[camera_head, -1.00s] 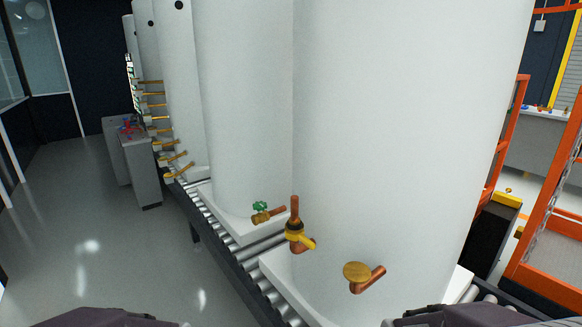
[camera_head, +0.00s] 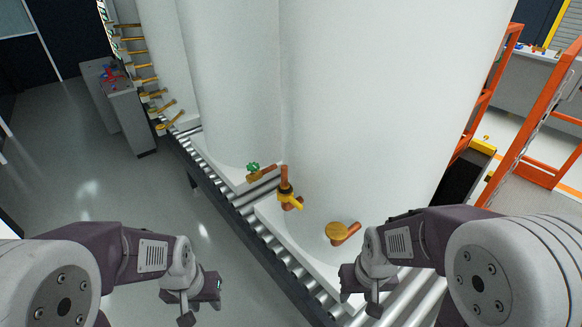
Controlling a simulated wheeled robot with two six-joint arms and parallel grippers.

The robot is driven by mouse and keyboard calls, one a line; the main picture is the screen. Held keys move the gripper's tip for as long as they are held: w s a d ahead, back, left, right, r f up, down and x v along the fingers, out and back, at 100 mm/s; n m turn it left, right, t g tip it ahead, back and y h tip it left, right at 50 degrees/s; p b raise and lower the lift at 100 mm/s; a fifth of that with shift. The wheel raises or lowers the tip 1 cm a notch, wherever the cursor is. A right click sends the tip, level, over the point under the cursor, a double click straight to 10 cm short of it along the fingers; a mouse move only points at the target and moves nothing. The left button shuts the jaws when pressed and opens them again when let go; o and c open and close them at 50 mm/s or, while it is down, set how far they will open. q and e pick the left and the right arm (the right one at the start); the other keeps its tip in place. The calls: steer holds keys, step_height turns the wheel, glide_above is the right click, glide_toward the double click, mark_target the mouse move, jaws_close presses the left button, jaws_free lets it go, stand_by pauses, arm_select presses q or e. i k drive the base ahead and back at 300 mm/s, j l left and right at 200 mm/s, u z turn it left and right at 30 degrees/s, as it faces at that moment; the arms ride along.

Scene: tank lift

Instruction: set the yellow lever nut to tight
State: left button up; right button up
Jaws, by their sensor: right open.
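The yellow lever nut (camera_head: 289,198) sits on a copper pipe fitting low on the front of the large white tank (camera_head: 370,110). Its lever points down and to the right. My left gripper (camera_head: 200,304) is low in the view, left of the nut and well apart from it, with its fingers apart and empty. My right gripper (camera_head: 361,295) is open and empty, below and right of the nut, in front of the tank's base. Neither gripper touches the nut.
A green-handled valve (camera_head: 253,168) is left of the nut, and a round brass cap (camera_head: 337,232) on a copper elbow is right of it. The tanks stand on a roller conveyor (camera_head: 226,207). An orange frame (camera_head: 545,115) stands at right.

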mark_target(290, 199)
steer(key=i+l+u, duration=0.1)
steer(key=u, duration=0.25)
steer(key=i+l+u, duration=0.1)
steer(key=u, duration=0.25)
steer(key=l+u, duration=0.2)
steer(key=u, duration=0.15)
steer(key=i+l, duration=0.05)
